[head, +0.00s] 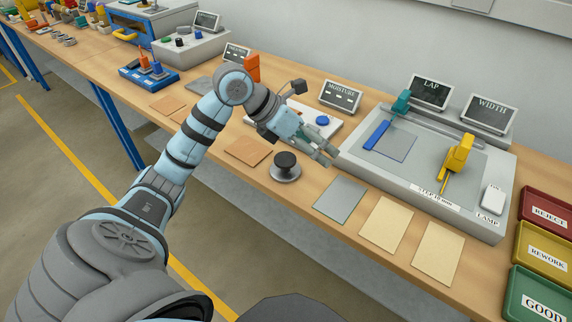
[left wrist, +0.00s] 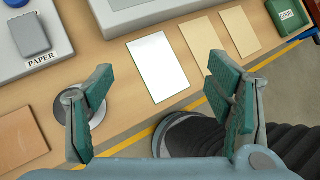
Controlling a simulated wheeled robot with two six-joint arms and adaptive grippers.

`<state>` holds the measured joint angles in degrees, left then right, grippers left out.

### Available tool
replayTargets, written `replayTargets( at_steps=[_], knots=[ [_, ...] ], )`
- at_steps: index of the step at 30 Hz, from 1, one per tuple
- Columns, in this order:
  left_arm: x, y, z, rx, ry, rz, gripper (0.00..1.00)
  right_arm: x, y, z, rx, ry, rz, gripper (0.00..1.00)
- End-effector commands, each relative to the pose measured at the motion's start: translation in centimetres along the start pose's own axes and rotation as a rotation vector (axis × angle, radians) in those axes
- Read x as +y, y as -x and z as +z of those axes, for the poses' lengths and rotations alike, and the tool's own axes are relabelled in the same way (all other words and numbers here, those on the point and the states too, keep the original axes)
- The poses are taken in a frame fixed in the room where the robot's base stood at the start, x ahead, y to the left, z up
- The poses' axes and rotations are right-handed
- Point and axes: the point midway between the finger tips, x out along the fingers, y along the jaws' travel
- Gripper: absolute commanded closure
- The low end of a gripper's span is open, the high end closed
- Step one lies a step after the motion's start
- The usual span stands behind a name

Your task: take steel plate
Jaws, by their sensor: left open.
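The steel plate (head: 341,198) is a flat grey rectangle lying on the wooden bench, left of two cream sheets. In the left wrist view the steel plate (left wrist: 157,68) looks bright and reflective, lying ahead between the spread fingers. My left gripper (head: 326,152) is open and empty above the bench, near the front left corner of the measuring station and behind the plate in the head view. The fingers (left wrist: 150,92) show wide apart with green pads in the wrist view. My right gripper is not in view.
A round weight with a black knob (head: 286,166) stands left of the plate; the left finger partly hides it in the wrist view. Two cream sheets (head: 387,223) lie right of the plate. The grey measuring station (head: 345,152) stands behind. Reject, rework and good trays (head: 540,297) are at right.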

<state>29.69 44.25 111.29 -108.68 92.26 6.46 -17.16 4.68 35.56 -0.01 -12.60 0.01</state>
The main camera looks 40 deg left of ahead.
Motion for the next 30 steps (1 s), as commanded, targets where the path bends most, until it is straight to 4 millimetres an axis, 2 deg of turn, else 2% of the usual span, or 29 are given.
replayTargets(
  at_steps=[1, 3, 6, 8, 15, 20, 25, 30],
  knots=[
    [3.2, 1.9, -0.9, 0.09, 0.013, 0.13, 0.26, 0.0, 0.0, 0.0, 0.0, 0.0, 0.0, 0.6],
    [6.5, 4.6, -2.5, 0.201, 0.054, 0.272, 0.26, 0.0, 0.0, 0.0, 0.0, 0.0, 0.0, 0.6],
    [8.5, 5.9, -4.0, 0.275, 0.094, 0.36, 0.26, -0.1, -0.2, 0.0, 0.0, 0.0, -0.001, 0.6],
    [9.1, 5.1, -4.6, 0.287, 0.102, 0.369, 0.26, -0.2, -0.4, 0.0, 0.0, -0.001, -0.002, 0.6],
    [11.0, -0.5, -6.3, 0.287, 0.099, 0.364, 0.26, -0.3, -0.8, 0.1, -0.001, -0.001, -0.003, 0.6],
    [11.6, -2.3, -6.9, 0.286, 0.098, 0.365, 0.26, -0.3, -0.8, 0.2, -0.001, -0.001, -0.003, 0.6],
    [12.6, -5.4, -7.8, 0.286, 0.099, 0.363, 0.26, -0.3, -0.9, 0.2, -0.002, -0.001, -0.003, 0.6],
    [13.0, -6.5, -8.1, 0.284, 0.095, 0.365, 0.26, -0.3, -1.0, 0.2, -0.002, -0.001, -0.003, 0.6]
  ],
)
